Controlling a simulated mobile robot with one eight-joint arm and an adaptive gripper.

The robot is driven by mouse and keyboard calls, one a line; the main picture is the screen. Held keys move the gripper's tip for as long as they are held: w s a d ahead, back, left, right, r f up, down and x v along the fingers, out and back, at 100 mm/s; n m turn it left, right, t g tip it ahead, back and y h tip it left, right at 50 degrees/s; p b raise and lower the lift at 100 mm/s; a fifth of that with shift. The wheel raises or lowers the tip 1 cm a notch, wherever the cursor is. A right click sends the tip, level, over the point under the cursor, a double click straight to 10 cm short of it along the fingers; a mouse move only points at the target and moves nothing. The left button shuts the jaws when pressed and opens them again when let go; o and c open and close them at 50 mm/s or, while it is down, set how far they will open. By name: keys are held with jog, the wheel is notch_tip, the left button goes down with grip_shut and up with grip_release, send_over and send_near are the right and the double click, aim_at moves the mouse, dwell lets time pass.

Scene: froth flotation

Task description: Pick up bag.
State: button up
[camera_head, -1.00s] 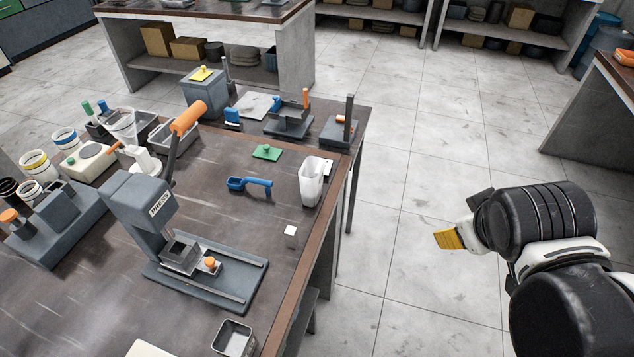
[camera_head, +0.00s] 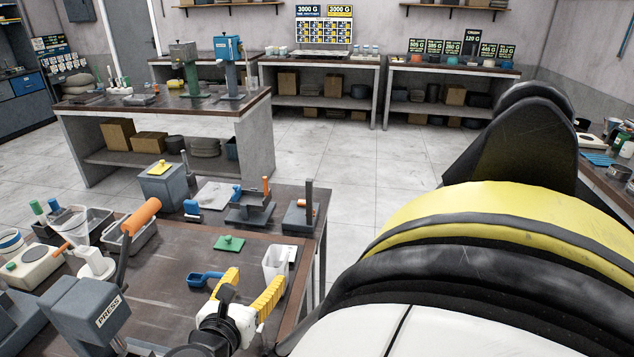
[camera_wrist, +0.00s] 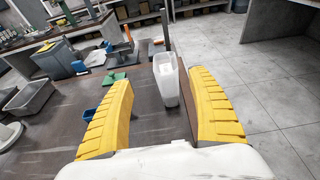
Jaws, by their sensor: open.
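An upright white bag-like container (camera_head: 276,262), open at the top, stands near the right edge of the dark table (camera_head: 175,284). It also shows in the wrist view (camera_wrist: 166,84), between and beyond my fingers, with pale contents. My gripper (camera_head: 253,283) is over the table on the near side of this container. Its two yellow fingers are spread, with nothing held between them in the wrist view (camera_wrist: 161,90). A flat pale sheet or bag (camera_head: 213,195) lies farther back on the table. I cannot tell for certain which of the two is the bag.
A blue scoop (camera_head: 203,279) and green plate (camera_head: 229,243) lie left of the container. Behind stand grey fixtures (camera_head: 250,208) with upright posts. A grey press (camera_head: 85,312) with an orange handle stands at the left. Open floor (camera_head: 345,190) lies right of the table.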

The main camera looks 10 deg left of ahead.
aim_at(265, 268)
jog(key=b+x, duration=0.1)
jog(key=x, duration=0.4)
jog(key=shift+d+f, duration=0.1)
jog(key=shift+d, duration=0.1)
jog(key=b+x, duration=0.1)
jog(key=x, duration=0.1)
jog(key=d+b+x, duration=0.1)
jog(key=x, duration=0.1)
jog(key=shift+w+f, duration=0.1)
jog(key=shift+w, duration=0.1)
jog(key=shift+w+a, duration=0.1)
jog(key=shift+w, duration=0.3)
jog(key=shift+c, duration=0.3)
grip_shut()
